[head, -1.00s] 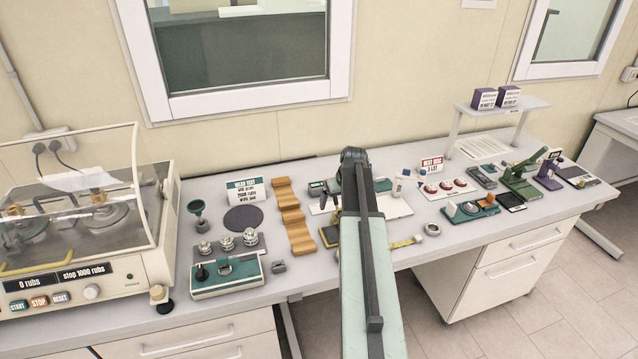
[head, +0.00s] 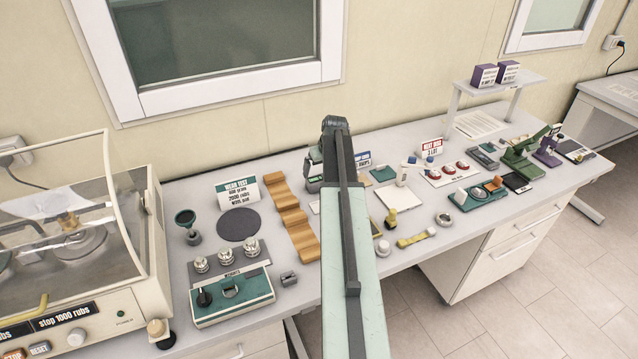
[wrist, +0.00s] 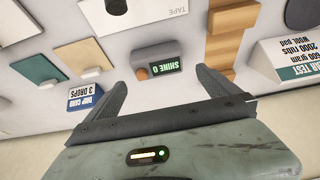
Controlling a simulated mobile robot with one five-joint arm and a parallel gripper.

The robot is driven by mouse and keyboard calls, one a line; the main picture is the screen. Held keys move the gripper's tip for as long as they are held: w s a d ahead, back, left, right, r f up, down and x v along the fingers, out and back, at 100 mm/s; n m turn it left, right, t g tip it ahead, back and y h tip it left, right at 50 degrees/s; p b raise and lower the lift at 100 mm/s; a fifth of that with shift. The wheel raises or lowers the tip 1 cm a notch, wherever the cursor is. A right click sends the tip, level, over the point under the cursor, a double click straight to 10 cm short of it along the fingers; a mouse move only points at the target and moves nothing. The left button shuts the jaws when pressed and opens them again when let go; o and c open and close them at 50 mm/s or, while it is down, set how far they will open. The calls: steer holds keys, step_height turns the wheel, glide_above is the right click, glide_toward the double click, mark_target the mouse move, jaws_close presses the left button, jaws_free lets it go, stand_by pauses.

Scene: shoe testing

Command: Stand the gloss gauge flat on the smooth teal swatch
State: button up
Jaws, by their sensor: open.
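The gloss gauge (wrist: 157,61), a small box with a dark green "SHINE 0" display and a brown and grey end, stands on the bench. In the wrist view it shows between and beyond the tips of my open gripper (wrist: 172,72), which holds nothing. I cannot tell the height gap between them. A flat teal swatch (wrist: 35,61) lies on the bench to the left in the wrist view, beside a tan swatch (wrist: 86,56). A teal square (head: 384,175) also shows right of my arm in the head view.
A wooden stepped block (wrist: 224,40) and a wear test sign (wrist: 290,65) are on the right. A white tape board (wrist: 125,15) lies beyond the gauge.

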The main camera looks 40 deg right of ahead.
mark_target(319, 178)
steer(key=shift+b+x, duration=0.3)
steer(key=shift+x, duration=0.65)
steer(key=b+x, duration=0.5)
steer(key=shift+d, duration=0.2)
steer(key=shift+r, duration=0.15)
steer(key=shift+s, duration=0.1)
steer(key=c, duration=1.6)
step_height(319, 178, up, 10)
steer(key=p, duration=1)
steer(key=shift+r+p, duration=0.1)
steer(key=shift+p, duration=0.25)
steer(key=shift+c, duration=0.2)
